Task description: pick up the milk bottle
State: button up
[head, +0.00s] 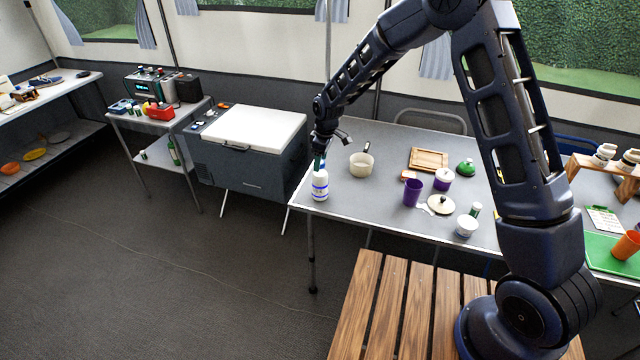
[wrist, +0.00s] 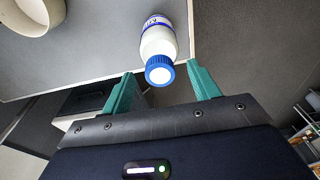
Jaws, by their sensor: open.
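The milk bottle (head: 320,187) is white with blue bands and stands upright near the left front corner of the grey table (head: 346,208). In the wrist view the bottle (wrist: 158,40) shows its blue cap with a pale top toward the camera. My gripper (head: 319,160) is right above the bottle in the head view. In the wrist view my gripper (wrist: 161,82) is open, with one green finger to each side of the cap. I cannot tell whether either finger touches the bottle. Nothing is held.
A cream pot (head: 361,166) stands right of the bottle, and it also shows in the wrist view (wrist: 34,14). A purple cup (head: 412,192) and a wooden board (head: 428,159) are farther right. A white-lidded cooler (head: 250,128) stands left of the table.

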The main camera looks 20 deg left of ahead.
aim_at(320, 179)
jog(key=shift+a+f, duration=0.2)
jog(key=shift+f, duration=1.05)
grip_shut()
jog(key=shift+r, duration=0.1)
